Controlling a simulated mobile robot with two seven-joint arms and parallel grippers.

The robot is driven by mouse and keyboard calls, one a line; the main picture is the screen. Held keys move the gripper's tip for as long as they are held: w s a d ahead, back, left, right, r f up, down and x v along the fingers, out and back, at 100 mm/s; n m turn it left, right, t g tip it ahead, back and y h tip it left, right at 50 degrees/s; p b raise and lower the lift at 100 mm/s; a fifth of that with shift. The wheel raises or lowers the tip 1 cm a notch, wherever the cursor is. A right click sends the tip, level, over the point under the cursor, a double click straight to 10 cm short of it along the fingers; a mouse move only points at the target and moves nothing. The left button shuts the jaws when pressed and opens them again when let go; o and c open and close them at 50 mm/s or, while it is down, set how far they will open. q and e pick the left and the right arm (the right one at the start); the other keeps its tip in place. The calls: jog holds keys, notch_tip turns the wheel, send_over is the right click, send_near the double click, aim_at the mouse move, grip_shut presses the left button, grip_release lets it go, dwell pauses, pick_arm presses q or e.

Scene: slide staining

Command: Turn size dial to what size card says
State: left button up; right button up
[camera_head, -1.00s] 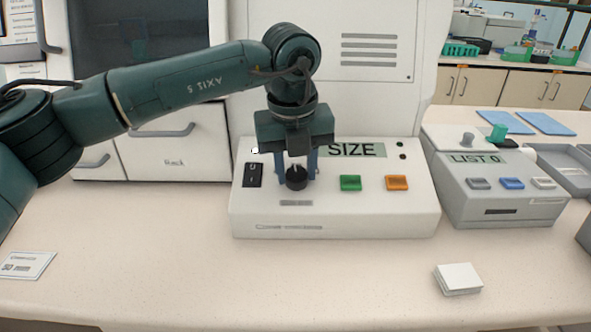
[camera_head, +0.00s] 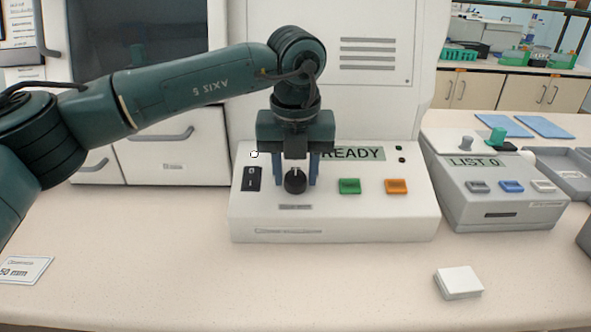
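The size dial (camera_head: 295,182) is a small round black knob with a white mark pointing up, on the front of a white machine (camera_head: 375,218). The machine's display (camera_head: 362,153), partly hidden by my gripper, reads "READY". My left gripper (camera_head: 297,178) points down over the dial, with one blue finger on each side. The fingers look spread, with a slim gap to the knob. The size card (camera_head: 22,270) lies flat at the left edge of the bench and reads "50 mm". My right gripper is not in view.
A black switch (camera_head: 252,179) is left of the dial; a green button (camera_head: 349,187) and an orange button (camera_head: 396,187) are to its right. A grey "LIST 0" device (camera_head: 505,210) stands at right. A white block (camera_head: 459,282) lies in front. The front bench is mostly clear.

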pick_arm(q)
jog(key=o, duration=0.3)
jog(key=shift+o, duration=0.2)
notch_tip(320, 180, up, 13)
jog(key=s, duration=0.2)
dwell(0.4)
